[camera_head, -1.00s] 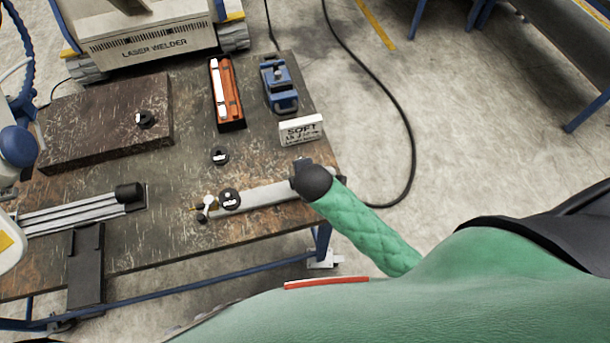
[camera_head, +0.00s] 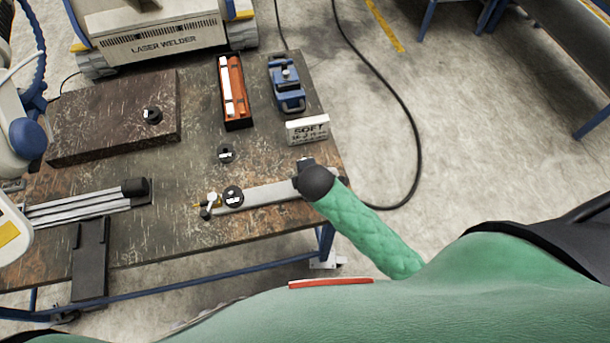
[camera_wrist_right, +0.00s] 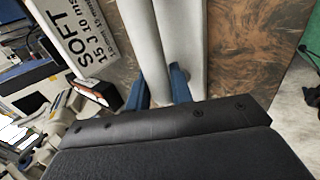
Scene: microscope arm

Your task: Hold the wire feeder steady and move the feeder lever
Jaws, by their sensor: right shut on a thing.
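The wire feeder (camera_head: 268,194) is a long pale grey bar lying along the table's front right part. Near its left end are a round black knob (camera_head: 233,196), a small white lever-like part (camera_head: 212,198) and a brass tip (camera_head: 198,206). In the head view my green right arm reaches the bar's right end, and its dark wrist hides the gripper. In the right wrist view my right gripper (camera_wrist_right: 158,90) is shut on the pale grey body (camera_wrist_right: 150,50), blue fingertips at its sides. My left gripper is in no view.
A white SOFT card (camera_head: 307,128), a blue device (camera_head: 286,88) and an orange tray (camera_head: 235,93) stand behind the bar. A white machine part with a blue knob (camera_head: 28,138) overhangs the left edge.

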